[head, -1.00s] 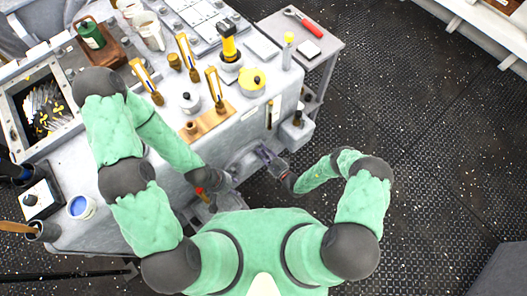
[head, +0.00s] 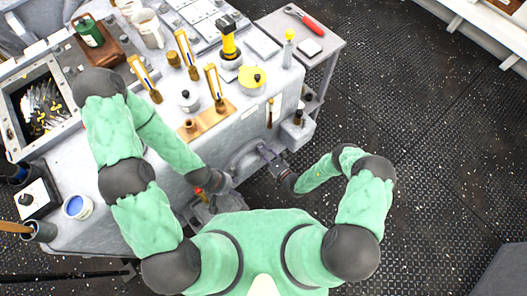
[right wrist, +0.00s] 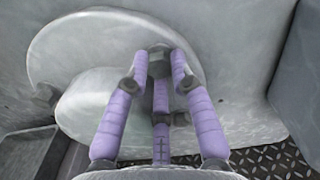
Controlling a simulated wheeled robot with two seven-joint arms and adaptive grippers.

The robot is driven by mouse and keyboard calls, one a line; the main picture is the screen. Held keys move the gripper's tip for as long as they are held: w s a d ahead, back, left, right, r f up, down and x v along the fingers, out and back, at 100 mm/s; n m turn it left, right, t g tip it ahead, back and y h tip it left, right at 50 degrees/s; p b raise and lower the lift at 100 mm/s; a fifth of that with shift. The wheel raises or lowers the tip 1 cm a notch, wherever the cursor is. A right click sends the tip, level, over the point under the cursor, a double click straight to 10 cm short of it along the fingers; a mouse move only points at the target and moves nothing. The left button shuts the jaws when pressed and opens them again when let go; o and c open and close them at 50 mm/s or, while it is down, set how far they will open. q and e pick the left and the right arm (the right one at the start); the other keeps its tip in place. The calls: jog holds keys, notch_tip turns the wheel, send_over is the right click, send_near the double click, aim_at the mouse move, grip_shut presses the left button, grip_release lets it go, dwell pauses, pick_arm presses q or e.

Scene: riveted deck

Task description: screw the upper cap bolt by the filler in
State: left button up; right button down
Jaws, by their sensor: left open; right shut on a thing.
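In the right wrist view a dark hex-headed cap bolt (right wrist: 159,62) stands at the upper part of a round pale cover (right wrist: 85,45). My right gripper (right wrist: 160,68) has its purple fingers closed around this bolt head. How deep the bolt sits is hidden by its head and the fingers. In the head view my right gripper (head: 266,152) is at the bench's front face, and the bolt is too small to make out. My left gripper (head: 222,184) is lower and to the left, near the front face; its fingers are hard to see.
A second dark bolt (right wrist: 44,94) shows at the cover's left edge. The bench top (head: 130,195) holds jars, gauges and a yellow-lidded pot (head: 252,80). A side table (head: 325,32) carries a red-handled tool (head: 304,18). The deck (head: 420,130) to the right is clear.

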jog(key=shift+f+m, duration=0.15)
jog(key=shift+m, duration=0.75)
jog(key=shift+s, duration=0.1)
jog(key=c, duration=1.1)
grip_release()
jog(key=shift+o, duration=0.2)
jog(key=shift+s, duration=0.15)
jog(key=v, duration=0.7)
jog(key=shift+s+d, duration=0.15)
jog(key=shift+d, duration=0.25)
